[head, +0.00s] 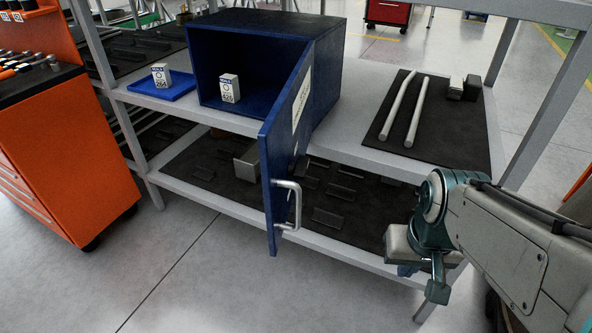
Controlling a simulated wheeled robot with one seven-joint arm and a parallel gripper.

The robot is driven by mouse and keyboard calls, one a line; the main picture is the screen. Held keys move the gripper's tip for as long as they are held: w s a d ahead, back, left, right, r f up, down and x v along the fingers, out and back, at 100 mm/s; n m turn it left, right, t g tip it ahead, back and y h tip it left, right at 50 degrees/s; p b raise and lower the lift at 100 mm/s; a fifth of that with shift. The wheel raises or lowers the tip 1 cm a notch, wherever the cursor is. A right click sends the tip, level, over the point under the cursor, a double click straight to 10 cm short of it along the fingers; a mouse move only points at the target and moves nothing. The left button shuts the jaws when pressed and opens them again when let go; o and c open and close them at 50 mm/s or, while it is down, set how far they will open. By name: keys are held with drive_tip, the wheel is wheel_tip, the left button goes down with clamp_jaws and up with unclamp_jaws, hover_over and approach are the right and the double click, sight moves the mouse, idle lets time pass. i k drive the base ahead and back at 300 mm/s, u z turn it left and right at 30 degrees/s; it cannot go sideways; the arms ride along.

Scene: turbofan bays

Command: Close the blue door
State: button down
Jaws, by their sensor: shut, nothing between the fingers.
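The blue door (283,150) is hinged on the right side of a blue cabinet (325,75) and stands wide open, swung out toward me past the shelf's front edge. A silver bar handle (296,205) is on the right-hand face of the door, near its free edge, and a white label is above it. My gripper (408,270) is to the right of the door and handle, apart from both, in front of the shelf. It looks shut and empty; its fingertips are small and partly hidden by my wrist.
A white box (229,88) stands inside the cabinet, another (161,76) on a blue tray (178,91) to its left. Two pale tubes (407,108) lie on a dark mat at right. An orange tool cart (60,150) stands left. Floor before the shelf is clear.

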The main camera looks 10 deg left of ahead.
sight(285, 135)
drive_tip(key=k, duration=0.65)
drive_tip(key=u, duration=1.15)
drive_tip(key=i, duration=0.5)
drive_tip(key=z, duration=0.05)
